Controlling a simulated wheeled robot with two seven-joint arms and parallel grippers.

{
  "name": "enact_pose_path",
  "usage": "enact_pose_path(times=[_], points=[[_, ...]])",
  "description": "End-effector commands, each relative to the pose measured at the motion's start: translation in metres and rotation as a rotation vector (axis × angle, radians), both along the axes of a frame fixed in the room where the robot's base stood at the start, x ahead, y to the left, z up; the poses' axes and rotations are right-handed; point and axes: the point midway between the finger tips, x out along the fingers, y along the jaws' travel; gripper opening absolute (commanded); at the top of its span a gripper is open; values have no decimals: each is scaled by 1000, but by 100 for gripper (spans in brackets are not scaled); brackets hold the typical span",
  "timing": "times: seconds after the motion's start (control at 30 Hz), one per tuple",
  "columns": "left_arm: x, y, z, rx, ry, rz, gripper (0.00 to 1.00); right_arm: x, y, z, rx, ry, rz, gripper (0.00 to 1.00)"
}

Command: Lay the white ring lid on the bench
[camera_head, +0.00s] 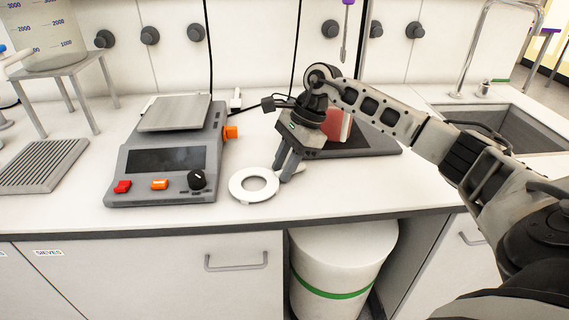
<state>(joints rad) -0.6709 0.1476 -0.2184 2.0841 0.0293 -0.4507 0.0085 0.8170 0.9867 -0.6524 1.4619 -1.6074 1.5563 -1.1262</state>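The white ring lid (236,190), a flat ring with a round hole, is flat and level at the bench (120,220) near its front edge, right of the scale. I cannot tell whether it rests fully on the surface. My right gripper (284,173) reaches down from the right, its fingertips at the ring's right edge. The fingers look slightly parted, but I cannot tell whether they pinch the rim. My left gripper is not in view.
A grey hotplate scale (160,160) with red and orange buttons stands left of the ring. A dark tray (378,143) with a red vessel (338,125), partly hidden by my gripper, is behind. A sink (520,130) lies right, a slatted rack (42,166) far left.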

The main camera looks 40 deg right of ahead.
Motion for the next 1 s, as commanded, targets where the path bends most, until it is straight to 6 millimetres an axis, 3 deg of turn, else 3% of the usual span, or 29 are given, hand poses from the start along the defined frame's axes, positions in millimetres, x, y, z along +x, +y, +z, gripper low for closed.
enact_pose_path(times=[0.03, 0.2, 0.27, 0.5, 0.7, 1.0], points=[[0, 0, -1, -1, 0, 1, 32, -9, 4, -14, -5, 43, 17, 37], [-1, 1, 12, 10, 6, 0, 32, -9, 4, 3, -3, 42, 18, 37], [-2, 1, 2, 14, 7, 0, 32, -8, -1, 7, -6, 39, 15, 37], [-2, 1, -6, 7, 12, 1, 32, -10, -25, 61, -6, 28, 10, 37], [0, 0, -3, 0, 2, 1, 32, -12, -40, 96, -4, 27, 10, 37], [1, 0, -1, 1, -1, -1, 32, -13, -47, 113, -4, 27, 10, 37]])
